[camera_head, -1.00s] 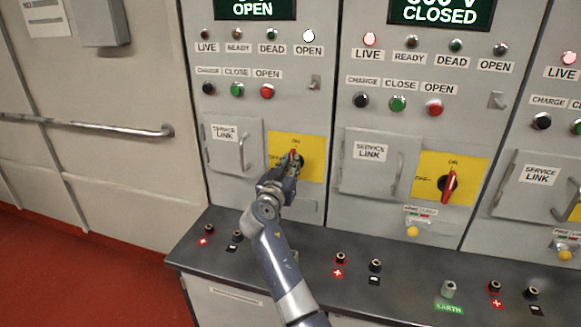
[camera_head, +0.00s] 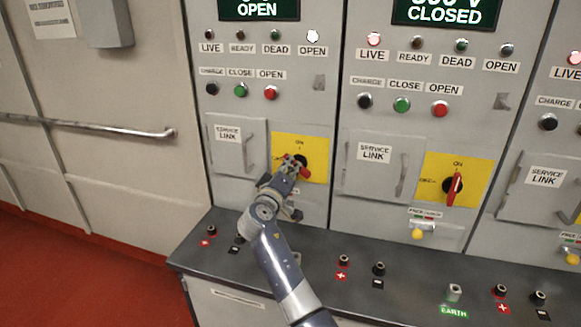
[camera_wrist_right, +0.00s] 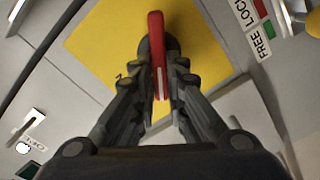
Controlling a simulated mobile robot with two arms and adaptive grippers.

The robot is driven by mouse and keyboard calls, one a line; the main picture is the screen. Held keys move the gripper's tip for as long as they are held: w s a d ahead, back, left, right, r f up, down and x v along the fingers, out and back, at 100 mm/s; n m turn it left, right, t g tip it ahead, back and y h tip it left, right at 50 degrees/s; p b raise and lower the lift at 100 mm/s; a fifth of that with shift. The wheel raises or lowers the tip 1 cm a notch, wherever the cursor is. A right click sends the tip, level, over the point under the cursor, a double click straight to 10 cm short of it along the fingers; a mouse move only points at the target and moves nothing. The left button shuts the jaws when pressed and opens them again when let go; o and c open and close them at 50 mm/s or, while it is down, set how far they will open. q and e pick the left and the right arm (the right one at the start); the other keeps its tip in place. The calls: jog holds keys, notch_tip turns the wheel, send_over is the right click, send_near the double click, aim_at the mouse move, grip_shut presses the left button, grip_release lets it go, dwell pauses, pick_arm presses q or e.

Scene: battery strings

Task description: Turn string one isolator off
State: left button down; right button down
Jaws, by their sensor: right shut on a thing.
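The string one isolator is a red handle (camera_head: 304,172) on a black hub, on a yellow plate (camera_head: 318,145) in the leftmost panel. ON is marked above it, and the OFF side is partly hidden by my gripper. The handle lies slanted, its upper-left end toward the OFF side. My right gripper (camera_head: 290,167) is at the handle and covers part of it. In the right wrist view, the red handle (camera_wrist_right: 157,50) stands between the two fingers (camera_wrist_right: 162,85), which are closed on it. My left gripper is not in view.
The leftmost display (camera_head: 259,8) reads OPEN, and its white OPEN lamp (camera_head: 313,36) is lit. The middle panel has a similar red isolator handle (camera_head: 453,187), standing near upright. A service link door (camera_head: 238,145) is left of the gripper. A dark ledge (camera_head: 325,245) with terminals runs below.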

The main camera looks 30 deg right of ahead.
jog(key=shift+w+f+n+p, duration=0.15)
jog(key=shift+n+p, duration=1.1)
jog(key=shift+n, duration=2.15)
jog(key=c, duration=1.8)
grip_release()
jog(key=shift+f, duration=0.1)
jog(key=shift+o, duration=1)
jog(key=shift+f, duration=0.15)
jog(key=v, duration=1.2)
jog(key=shift+f, duration=0.1)
